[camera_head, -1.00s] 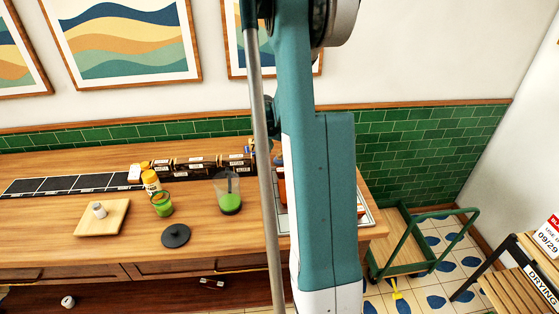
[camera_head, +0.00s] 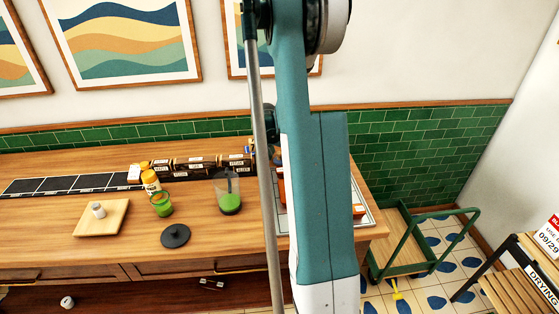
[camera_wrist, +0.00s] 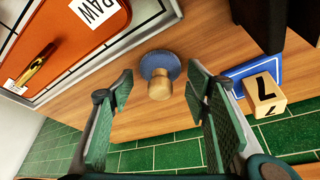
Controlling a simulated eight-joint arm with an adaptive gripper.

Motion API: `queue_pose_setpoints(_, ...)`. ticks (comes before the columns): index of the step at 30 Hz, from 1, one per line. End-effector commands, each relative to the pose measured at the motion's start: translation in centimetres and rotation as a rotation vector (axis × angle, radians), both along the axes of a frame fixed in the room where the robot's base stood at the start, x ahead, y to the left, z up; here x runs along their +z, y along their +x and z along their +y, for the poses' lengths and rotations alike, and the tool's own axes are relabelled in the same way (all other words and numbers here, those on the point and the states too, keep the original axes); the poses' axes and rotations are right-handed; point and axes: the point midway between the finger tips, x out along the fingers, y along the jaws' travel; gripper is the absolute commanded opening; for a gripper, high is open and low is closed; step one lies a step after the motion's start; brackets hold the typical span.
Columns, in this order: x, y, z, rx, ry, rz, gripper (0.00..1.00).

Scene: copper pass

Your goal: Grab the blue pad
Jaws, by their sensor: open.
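A round blue pad (camera_wrist: 147,63) with a wooden knob (camera_wrist: 159,85) is on the wooden counter in the wrist view. The knob points toward the camera. My gripper (camera_wrist: 160,80) is open, with a green-padded finger to the left and right of the pad and knob in the picture. I see no contact between the fingers and the pad. In the head view my arm hides the gripper and the round pad.
A blue card (camera_wrist: 259,73) with a wooden block (camera_wrist: 265,95) is close to the right finger. An orange board (camera_wrist: 62,40) marked RAW lies in a tray at upper left. Green tiled wall (camera_wrist: 150,156) borders the counter. Dark objects stand at upper right.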

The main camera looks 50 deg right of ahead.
Motion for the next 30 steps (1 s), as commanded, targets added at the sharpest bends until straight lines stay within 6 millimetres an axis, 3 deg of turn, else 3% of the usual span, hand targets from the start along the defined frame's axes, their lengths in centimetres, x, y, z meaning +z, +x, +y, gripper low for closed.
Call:
queue_pose_setpoints(4,0.0,0.0,0.0,0.000,0.000,0.000,0.45)
queue_pose_setpoints(9,0.0,0.0,0.0,0.000,0.000,0.000,0.23)
queue_pose_setpoints(22,0.4,0.0,0.0,0.000,0.000,0.000,0.23)
queue_pose_setpoints(30,2.7,0.0,0.0,0.000,0.000,0.000,0.23)
